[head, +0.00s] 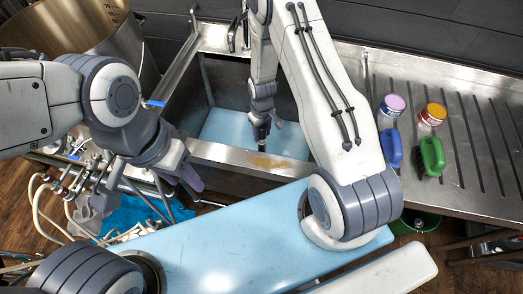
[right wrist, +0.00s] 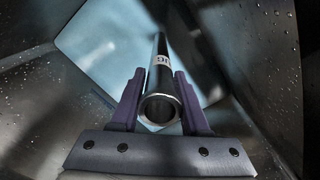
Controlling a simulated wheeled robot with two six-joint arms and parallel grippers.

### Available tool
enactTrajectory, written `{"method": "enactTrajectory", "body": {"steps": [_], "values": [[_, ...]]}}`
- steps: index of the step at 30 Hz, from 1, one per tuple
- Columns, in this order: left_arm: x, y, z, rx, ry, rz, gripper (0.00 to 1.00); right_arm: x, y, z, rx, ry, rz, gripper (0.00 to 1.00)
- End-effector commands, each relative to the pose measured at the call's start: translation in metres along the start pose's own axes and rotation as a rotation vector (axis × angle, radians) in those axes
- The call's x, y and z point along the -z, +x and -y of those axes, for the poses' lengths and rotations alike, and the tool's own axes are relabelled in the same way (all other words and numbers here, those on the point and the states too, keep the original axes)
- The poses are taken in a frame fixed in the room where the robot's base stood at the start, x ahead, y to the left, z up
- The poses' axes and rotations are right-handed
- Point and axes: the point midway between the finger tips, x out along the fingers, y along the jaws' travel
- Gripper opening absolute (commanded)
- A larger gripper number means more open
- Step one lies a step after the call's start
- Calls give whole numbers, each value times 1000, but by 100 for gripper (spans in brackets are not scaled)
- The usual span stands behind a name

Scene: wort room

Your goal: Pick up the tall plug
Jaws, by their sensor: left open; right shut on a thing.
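The tall plug is a steel tube with a round open end, a dark shaft and a small white label (right wrist: 162,61). In the right wrist view it stands between the purple fingers of my right gripper (right wrist: 158,100), which is shut on it. In the head view my right gripper (head: 262,122) reaches down into the sink (head: 228,152); the plug is mostly hidden there by the gripper. I cannot tell whether the plug's far end touches the sink bottom. My left gripper (head: 190,180) is open and empty, outside the sink's front left corner.
A large steel pot (head: 75,25) stands back left. Hoses (head: 45,205) hang at left.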

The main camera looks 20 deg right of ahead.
Motion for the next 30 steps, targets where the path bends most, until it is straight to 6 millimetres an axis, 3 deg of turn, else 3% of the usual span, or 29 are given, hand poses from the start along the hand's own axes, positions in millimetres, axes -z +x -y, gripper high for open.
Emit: {"method": "enactTrajectory", "body": {"steps": [8, 21, 30], "values": [[0, 2, 0, 0, 0, 0, 50, 1, -8, 0, -1, 0, -3, 0], [0, 9, 1, 0, 0, 0, 50, 1, -41, 0, -1, 0, -3, 0], [-1, 15, 1, 0, 0, 0, 50, -16, -58, -25, -1, 5, -2, 0]]}}
